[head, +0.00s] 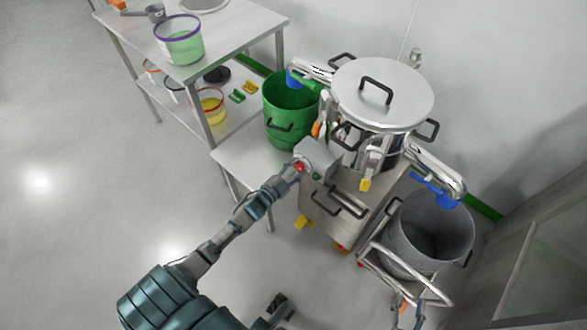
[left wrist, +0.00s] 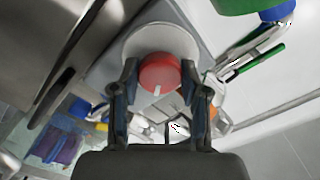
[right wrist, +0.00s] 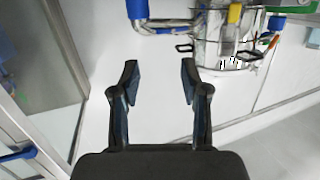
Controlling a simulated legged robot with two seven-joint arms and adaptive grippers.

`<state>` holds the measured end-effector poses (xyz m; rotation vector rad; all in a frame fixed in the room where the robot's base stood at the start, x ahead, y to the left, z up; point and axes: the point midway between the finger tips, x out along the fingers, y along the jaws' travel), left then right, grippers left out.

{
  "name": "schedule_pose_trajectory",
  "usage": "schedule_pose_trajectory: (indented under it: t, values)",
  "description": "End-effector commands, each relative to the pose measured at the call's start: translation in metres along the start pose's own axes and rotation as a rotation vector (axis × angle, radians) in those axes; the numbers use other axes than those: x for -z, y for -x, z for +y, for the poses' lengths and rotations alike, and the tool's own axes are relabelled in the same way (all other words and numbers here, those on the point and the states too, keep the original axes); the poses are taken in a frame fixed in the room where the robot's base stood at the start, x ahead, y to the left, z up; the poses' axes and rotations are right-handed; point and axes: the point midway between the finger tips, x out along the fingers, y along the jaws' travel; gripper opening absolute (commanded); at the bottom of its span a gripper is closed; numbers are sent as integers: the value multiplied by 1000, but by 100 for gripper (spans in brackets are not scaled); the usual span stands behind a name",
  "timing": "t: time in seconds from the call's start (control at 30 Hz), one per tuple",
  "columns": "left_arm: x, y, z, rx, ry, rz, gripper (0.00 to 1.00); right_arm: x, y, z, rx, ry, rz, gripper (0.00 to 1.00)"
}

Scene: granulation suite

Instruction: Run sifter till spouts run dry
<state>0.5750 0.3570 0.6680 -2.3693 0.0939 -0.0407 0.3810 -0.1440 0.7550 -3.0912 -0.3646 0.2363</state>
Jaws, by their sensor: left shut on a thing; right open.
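The sifter (head: 382,95) is a round steel drum with a handled lid on a steel cabinet (head: 335,205). A grey control box (head: 320,155) on it carries a red knob (head: 299,167). My left gripper (left wrist: 160,72) is shut on the red knob (left wrist: 158,72), which has a white mark. One spout (head: 312,68) with a blue end points over a green bin (head: 288,115). The other spout (head: 435,165), with a blue sleeve, points over a grey bin (head: 405,245). No flow of material can be made out. My right gripper (right wrist: 158,80) is open and empty, apart from the sifter.
A steel table (head: 215,35) with a green, purple-rimmed bucket (head: 179,40) stands at upper left. Its lower shelf holds a yellow bucket (head: 211,105). A metal frame (head: 385,265) surrounds the grey bin. A glass-panelled structure (head: 550,250) is at right. Floor at left is clear.

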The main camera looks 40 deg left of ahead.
Motion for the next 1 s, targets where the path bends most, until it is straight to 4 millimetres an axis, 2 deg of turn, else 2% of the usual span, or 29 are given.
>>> schedule_pose_trajectory:
  t: [0.4,0.7,1.0]
  values:
    - [-4,1,3,-6,-377,-9,10,-30,10,6,-13,7,-203,46]
    - [-5,1,5,-9,-563,-9,10,-35,13,7,-16,7,-239,46]
    - [-5,2,5,-10,-646,-9,10,-36,13,7,-17,7,-245,46]
